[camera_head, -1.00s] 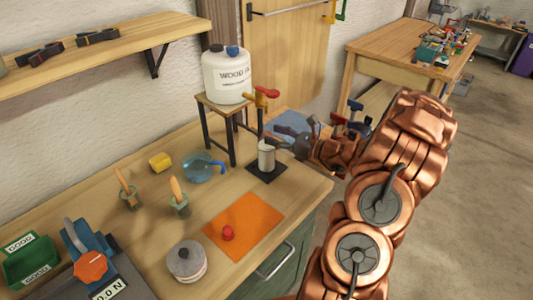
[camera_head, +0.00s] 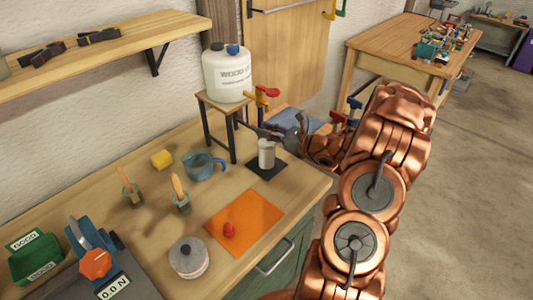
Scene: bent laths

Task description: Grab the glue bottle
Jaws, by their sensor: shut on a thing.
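A small pale bottle (camera_head: 267,158), which I take as the glue bottle, stands upright at the black pad (camera_head: 263,172) near the bench's right end. A white jug (camera_head: 227,75) marked as wood glue sits on a stand above and behind it, with a red-handled tap (camera_head: 264,93). My gripper (camera_head: 276,134) reaches in from the right at the bottle's upper part. Its dark fingers are shut on the bottle, though the contact is partly hidden. I cannot tell whether the bottle is lifted off the pad.
The stand's legs (camera_head: 232,140) rise close left of the bottle. A blue jug (camera_head: 200,165), a yellow block (camera_head: 161,159) and brush pots (camera_head: 181,202) stand further left. An orange mat (camera_head: 243,222) with a red object lies in front, beside a lidded tin (camera_head: 188,257).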

